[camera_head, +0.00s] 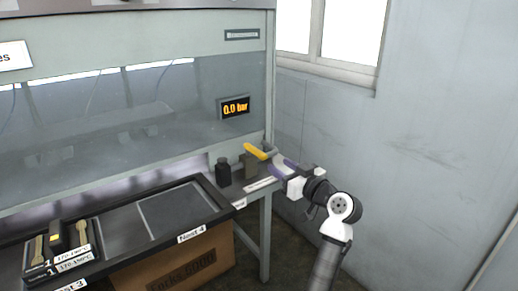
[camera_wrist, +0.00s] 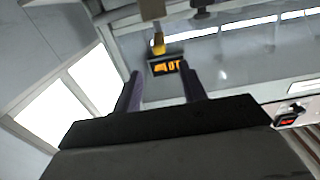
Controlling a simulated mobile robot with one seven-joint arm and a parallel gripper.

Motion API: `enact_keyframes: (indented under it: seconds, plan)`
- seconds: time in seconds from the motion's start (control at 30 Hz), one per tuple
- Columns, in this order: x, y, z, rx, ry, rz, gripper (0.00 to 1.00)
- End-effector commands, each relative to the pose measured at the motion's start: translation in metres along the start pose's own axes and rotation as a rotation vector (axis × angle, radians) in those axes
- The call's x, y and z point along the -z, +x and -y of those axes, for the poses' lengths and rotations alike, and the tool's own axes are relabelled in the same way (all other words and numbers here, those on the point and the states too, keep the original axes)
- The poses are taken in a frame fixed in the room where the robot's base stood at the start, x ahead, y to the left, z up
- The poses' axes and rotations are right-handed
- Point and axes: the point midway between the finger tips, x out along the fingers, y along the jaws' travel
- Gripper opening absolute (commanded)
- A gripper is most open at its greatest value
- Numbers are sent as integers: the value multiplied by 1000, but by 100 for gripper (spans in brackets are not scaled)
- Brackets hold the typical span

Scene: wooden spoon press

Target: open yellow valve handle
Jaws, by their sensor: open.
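The yellow valve handle (camera_head: 255,151) sits at the right end of the bench in the head view, above a small dark block-shaped body (camera_head: 249,166). It points up and to the left. Whether a finger touches the handle cannot be told.
A display (camera_head: 235,107) reads 0.0 bar on the glass cabinet front. A dark bottle-like object (camera_head: 223,172) stands left of the valve. A black tray (camera_head: 138,245) lies in front, above a cardboard box (camera_head: 185,267). A wall (camera_head: 430,130) with a window is at the right.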

Motion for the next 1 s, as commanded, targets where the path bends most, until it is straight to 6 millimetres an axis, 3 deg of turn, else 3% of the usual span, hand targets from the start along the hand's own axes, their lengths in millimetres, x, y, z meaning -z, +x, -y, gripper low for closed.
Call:
enact_keyframes:
  seconds: [0.3, 0.5, 0.7, 0.97, 1.0]
  plan:
    - [4, 70, 1, 3, 2, 1, 42]
    - [2, 101, 1, 2, 1, 0, 42]
    - [1, 113, 1, 0, 0, 0, 42]
    - [0, 114, 1, -1, -1, 0, 42]
    - [0, 114, 1, -1, -1, 0, 38]
